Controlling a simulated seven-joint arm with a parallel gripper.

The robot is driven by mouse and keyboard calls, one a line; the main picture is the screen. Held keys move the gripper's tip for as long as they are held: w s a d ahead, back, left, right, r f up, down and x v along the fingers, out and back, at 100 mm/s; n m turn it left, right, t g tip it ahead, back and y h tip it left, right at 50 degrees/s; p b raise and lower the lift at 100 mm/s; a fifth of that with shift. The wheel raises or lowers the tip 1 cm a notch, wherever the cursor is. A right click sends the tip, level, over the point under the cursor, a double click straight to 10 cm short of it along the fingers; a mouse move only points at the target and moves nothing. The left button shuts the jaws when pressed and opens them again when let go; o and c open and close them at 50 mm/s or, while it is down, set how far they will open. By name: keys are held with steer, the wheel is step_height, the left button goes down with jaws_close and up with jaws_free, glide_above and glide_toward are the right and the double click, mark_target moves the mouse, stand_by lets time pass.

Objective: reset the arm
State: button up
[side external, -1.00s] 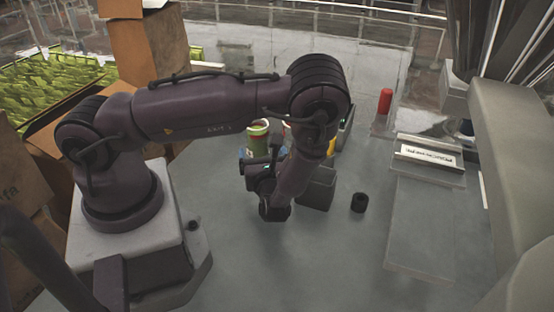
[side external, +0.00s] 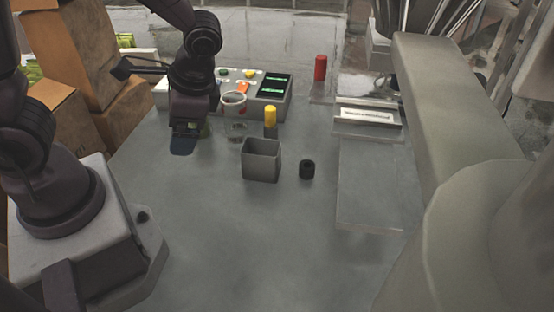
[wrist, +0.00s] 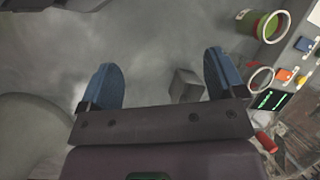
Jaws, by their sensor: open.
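My gripper (side external: 183,148) hangs above the left back part of the table in the side view, fingers pointing down, left of the clear cup. In the wrist view its two blue fingers (wrist: 163,78) stand wide apart with nothing held between them. A grey open box (side external: 261,161) stands on the table to the right of the gripper. It also shows small and lower down between the fingers in the wrist view (wrist: 186,86). A green jar (wrist: 265,24) shows at the top right of the wrist view. My arm hides it in the side view.
A button panel (side external: 273,88) stands at the back, with a clear cup (side external: 235,117) and a yellow-capped thing (side external: 270,119) before it. A black ring (side external: 307,169), a red cylinder (side external: 320,68) and a flat plate (side external: 374,190) are to the right. The front table is clear.

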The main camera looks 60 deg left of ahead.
step_height(320, 180, up, 14)
steer(key=s+d+n+t+h, duration=0.1)
steer(key=d+n+t+h, duration=0.1)
steer(key=t, duration=0.6)
steer(key=shift+s+n+h, duration=0.4)
steer(key=shift+n+h, duration=0.4)
steer(key=shift+d+r, duration=0.1)
